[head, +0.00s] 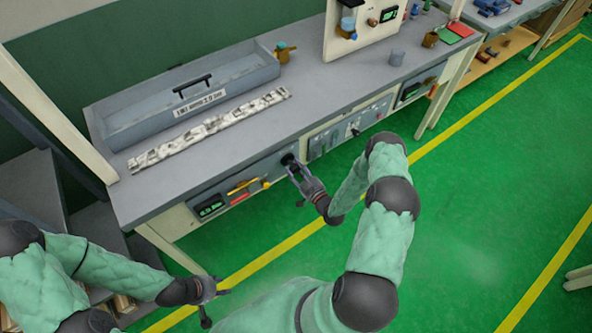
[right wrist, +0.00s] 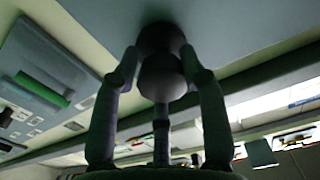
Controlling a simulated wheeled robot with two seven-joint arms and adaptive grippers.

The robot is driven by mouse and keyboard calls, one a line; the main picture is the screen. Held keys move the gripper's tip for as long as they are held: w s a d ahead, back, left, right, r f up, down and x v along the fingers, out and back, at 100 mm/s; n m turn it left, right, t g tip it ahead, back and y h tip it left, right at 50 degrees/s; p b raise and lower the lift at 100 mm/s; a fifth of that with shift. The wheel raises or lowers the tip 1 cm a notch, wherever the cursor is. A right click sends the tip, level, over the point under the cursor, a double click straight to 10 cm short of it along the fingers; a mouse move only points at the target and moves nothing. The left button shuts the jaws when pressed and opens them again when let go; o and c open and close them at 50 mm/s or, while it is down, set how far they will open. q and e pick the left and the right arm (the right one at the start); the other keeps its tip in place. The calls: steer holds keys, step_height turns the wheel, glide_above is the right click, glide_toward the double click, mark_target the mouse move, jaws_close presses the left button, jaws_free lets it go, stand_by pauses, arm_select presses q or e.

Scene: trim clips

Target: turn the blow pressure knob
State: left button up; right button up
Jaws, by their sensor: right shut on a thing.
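The dark round knob (head: 287,159) is on the front panel below the workbench top, left of centre in the head view. My right gripper (head: 293,167) reaches up to it and is shut on it. In the right wrist view the dark knob (right wrist: 162,76) sits between the two fingers, one on each side, and the right gripper (right wrist: 160,72) covers its sides. Any mark on the knob is hidden or too dark to read. My left gripper (head: 216,306) is empty, with its fingers apart, low in front of the bench.
On the workbench (head: 340,88) are a long grey tray (head: 130,128) with a black handle and a mottled white strip (head: 210,128). A green-lit display (head: 210,207) and yellow and red tools lie left of the knob. The green floor in front is clear.

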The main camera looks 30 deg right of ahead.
steer(key=n, duration=0.1)
steer(key=n+b, duration=0.1)
steer(key=n, duration=0.1)
steer(key=shift+s+a+f+n, duration=0.1)
steer(key=shift+a+f+n, duration=0.05)
steer(key=shift+f+n, duration=0.15)
steer(key=n+b, duration=0.1)
steer(key=n, duration=0.2)
steer(key=shift+n+b, duration=0.3)
steer(key=shift+b, duration=0.1)
steer(key=shift+n+b, duration=0.5)
steer(key=shift+n, duration=0.7)
steer(key=shift+n+b, duration=0.6)
steer(key=shift+n, duration=0.9)
steer(key=shift+c, duration=0.2)
steer(key=shift+d+r, duration=0.1)
steer(key=shift+d, duration=0.15)
steer(key=o, duration=1.2)
steer(key=shift+d, duration=0.1)
steer(key=shift+c, duration=0.2)
